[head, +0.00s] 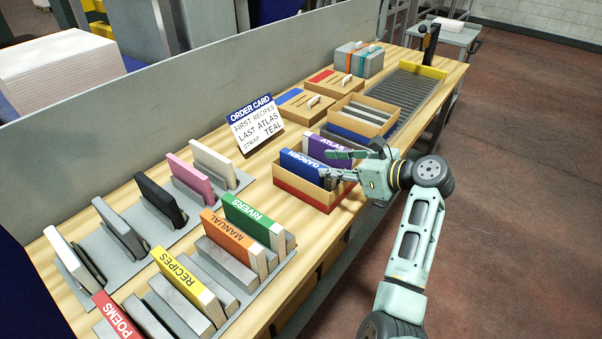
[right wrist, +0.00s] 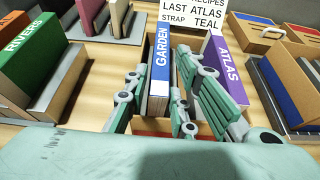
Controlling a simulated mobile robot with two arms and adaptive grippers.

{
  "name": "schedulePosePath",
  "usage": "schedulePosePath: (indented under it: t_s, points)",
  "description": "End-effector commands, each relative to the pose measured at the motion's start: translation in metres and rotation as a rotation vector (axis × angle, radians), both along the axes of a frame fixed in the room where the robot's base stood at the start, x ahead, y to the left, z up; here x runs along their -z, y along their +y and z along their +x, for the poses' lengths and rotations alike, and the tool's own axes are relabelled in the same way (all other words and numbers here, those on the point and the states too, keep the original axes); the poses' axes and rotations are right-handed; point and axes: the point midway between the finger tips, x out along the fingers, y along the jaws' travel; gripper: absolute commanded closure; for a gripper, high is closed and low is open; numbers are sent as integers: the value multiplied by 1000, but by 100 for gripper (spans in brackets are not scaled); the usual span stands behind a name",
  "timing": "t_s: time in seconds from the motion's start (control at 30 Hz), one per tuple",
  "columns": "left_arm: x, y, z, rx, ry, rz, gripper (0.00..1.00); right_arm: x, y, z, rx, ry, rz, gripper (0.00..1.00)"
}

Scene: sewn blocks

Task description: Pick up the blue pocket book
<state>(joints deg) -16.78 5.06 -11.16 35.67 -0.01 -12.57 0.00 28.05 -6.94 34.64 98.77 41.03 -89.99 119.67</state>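The blue pocket book, marked GARDEN (head: 303,166), stands upright in a cardboard box with a red front (head: 304,193). Its white-lettered spine also shows in the right wrist view (right wrist: 161,57). My right gripper (head: 328,164) is at the box, its fingers spread on either side of the blue book. In the right wrist view, one finger is close along the book's left side and the other is to its right, towards the purple ATLAS book (right wrist: 228,60). The gripper looks open; finger contact cannot be told. My left gripper is not in view.
An order card (head: 254,122) stands behind the box. Green RIVERS (head: 251,219), orange MANUAL (head: 228,238) and yellow RECIPES (head: 186,281) books stand in grey holders to the left. Another cardboard box (head: 364,115) stands just beyond. A low grey wall (head: 150,110) runs along the table's back.

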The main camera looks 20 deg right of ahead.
Motion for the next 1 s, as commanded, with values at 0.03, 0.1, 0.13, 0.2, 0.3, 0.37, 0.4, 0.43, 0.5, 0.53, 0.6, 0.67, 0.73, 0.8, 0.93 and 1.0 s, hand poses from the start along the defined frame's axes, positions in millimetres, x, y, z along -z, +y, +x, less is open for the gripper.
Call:
schedulePosePath:
  t_s: [0.03,0.1,0.13,0.2,0.3,0.37,0.4,0.43,0.5,0.53,0.6,0.67,0.73,0.8,0.93,1.0]
  points:
    - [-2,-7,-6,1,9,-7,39,2,6,7,-2,2,4,77]
    - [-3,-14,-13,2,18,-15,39,7,12,16,-1,0,2,77]
    - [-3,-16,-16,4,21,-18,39,8,14,19,-1,1,1,77]
    - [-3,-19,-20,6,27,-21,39,11,19,24,-1,0,2,77]
    - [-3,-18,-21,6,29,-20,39,14,22,29,0,-1,1,77]
    - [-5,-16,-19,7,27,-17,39,15,24,32,0,0,0,77]
    - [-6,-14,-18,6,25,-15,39,15,27,35,-1,0,0,77]
    - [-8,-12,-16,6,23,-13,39,17,30,39,-2,0,1,77]
    - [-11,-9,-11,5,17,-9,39,19,36,47,-1,1,1,77]
    - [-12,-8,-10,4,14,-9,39,20,39,51,-1,1,1,77]
    - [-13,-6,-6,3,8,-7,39,26,44,59,-1,0,0,77]
    - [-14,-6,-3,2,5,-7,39,28,48,63,-1,1,1,77]
    - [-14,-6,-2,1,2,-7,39,30,50,67,0,0,0,77]
    - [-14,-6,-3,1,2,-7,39,31,51,68,1,-1,-1,77]
    - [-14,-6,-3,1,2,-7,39,32,51,68,1,-1,-1,77]
    - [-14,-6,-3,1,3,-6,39,32,51,68,1,-1,-1,79]
